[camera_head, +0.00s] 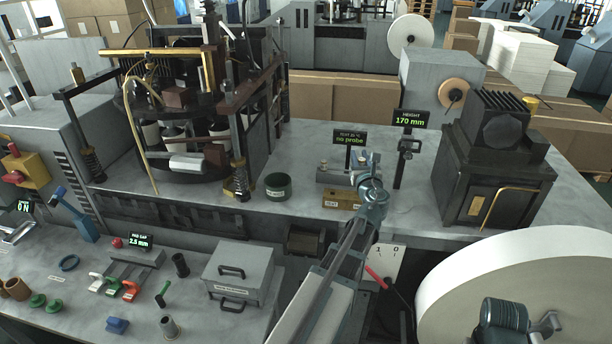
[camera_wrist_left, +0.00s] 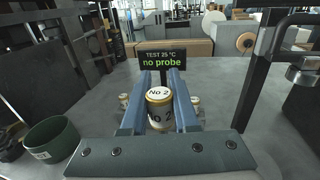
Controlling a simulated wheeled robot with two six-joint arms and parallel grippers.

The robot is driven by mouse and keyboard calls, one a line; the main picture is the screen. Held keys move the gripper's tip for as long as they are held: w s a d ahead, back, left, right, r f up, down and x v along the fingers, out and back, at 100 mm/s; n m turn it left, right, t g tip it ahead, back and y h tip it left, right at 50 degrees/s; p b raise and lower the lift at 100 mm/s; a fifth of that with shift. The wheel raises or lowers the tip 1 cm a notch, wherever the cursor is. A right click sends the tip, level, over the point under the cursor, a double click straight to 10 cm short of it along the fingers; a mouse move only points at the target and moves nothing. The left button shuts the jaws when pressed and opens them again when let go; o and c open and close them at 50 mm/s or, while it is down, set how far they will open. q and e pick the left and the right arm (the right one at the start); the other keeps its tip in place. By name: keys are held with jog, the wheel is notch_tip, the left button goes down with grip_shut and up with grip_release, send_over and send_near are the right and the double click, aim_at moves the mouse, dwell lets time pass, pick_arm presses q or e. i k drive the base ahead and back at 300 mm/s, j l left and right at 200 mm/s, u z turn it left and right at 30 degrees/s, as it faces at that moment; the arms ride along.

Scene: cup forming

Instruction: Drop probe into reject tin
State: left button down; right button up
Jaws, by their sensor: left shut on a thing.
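In the head view my left gripper (camera_head: 367,178) is over the bench in front of the test block, and I cannot make out the probe there. The dark green round tin (camera_head: 278,186), open at the top, stands on the bench to the left of the gripper. It also shows at the lower left of the wrist view (camera_wrist_left: 50,142).
A sign reading "no probe" (camera_head: 349,139) stands behind the test block (camera_head: 338,172). A post with a "170 mm" display (camera_head: 410,118) rises to its right. The black forming machine (camera_head: 190,110) is left of the tin. Bare bench lies between tin and test block.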

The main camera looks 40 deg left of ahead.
aim_at(273, 194)
jog(key=u, duration=1.6)
jog(key=i+z, duration=0.1)
jog(key=z, duration=1.05)
jog(key=i+j, duration=0.1)
jog(key=i, duration=0.2)
